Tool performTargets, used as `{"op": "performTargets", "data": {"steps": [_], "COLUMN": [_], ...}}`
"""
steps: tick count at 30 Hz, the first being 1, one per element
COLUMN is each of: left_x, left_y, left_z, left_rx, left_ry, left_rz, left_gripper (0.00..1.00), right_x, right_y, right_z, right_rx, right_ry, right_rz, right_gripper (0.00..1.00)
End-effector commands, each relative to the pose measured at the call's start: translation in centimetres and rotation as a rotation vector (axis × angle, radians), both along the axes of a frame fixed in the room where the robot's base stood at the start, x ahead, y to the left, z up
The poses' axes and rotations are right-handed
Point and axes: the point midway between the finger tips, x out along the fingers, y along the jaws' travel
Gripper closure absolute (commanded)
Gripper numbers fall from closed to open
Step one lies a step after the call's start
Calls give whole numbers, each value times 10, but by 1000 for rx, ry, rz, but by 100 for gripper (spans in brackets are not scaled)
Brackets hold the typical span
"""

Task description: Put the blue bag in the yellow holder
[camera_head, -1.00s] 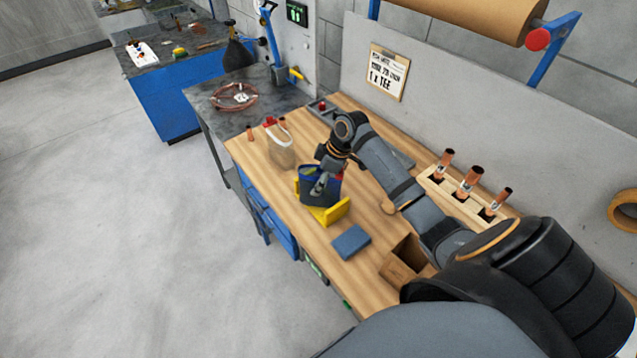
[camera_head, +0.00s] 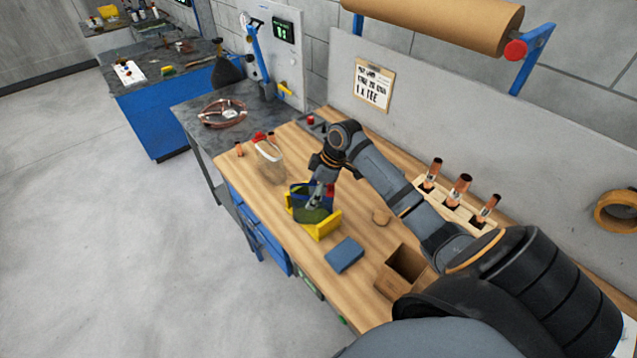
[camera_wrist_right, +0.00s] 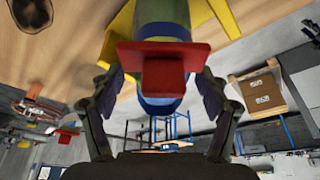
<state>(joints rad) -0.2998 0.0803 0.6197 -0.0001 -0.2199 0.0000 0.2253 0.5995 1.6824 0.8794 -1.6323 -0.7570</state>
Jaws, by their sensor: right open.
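The blue bag (camera_head: 297,190) shows a blue upper edge and stands at the yellow holder (camera_head: 326,229) on the wooden bench. Its lower part is partly hidden by my right gripper (camera_head: 316,202) and the holder's wall, so I cannot tell how deep it sits. In the right wrist view, a red tab (camera_wrist_right: 158,65), a blue band and a greenish body lie between the fingers of my right gripper (camera_wrist_right: 160,92). The fingers are open, one on each side. Yellow holder parts (camera_wrist_right: 122,32) show beside it. My left gripper is out of view.
A blue block (camera_head: 344,254) and an open brown box (camera_head: 403,268) are on the bench in front. A clear bottle with a red cap (camera_head: 268,160) stands behind left. A rack (camera_head: 450,203) holds upright copper pieces along the wall side.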

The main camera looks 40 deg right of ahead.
Motion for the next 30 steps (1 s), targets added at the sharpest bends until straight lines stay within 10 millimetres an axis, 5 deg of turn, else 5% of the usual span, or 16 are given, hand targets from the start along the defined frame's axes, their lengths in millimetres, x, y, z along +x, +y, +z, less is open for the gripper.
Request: {"op": "performTargets", "data": {"steps": [12, 30], "left_x": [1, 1], "left_y": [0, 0], "left_z": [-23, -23], "left_rx": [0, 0], "left_ry": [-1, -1], "left_rz": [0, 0], "left_gripper": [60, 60], "right_x": [-18, -19], "right_y": [-23, -24], "right_z": [75, 81], "right_rx": [-4, -1], "right_ry": [-1, 1], "right_rz": [0, 0], "right_gripper": [24, 24]}}
